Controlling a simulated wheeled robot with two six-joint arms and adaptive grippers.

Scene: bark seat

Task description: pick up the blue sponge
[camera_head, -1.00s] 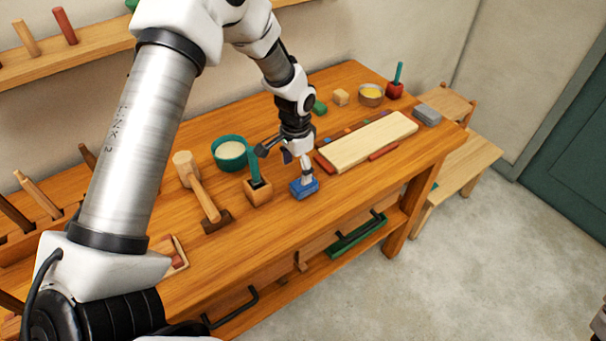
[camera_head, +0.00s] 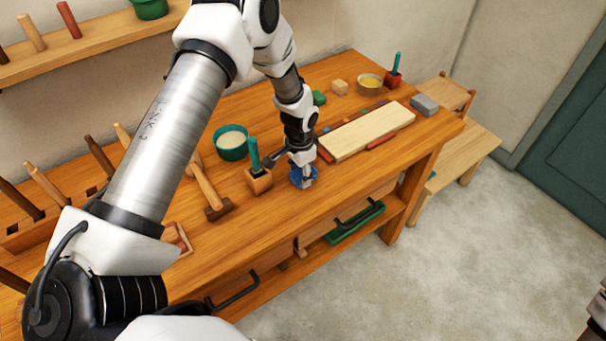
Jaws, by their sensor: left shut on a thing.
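The blue sponge (camera_head: 311,172) is at the front part of the wooden workbench (camera_head: 345,190), between a small wooden block holder and a pale board. My left gripper (camera_head: 303,178) comes down over it from above and is shut on it. The gripper's fingers hide part of the sponge. I cannot tell whether the sponge still touches the bench top.
Just left of the gripper stands a wooden block with a green-handled tool (camera_head: 256,168). A mallet (camera_head: 208,190) and a teal bowl (camera_head: 231,143) are further left. The pale board (camera_head: 366,131) lies close on the right. The bench's front strip is clear.

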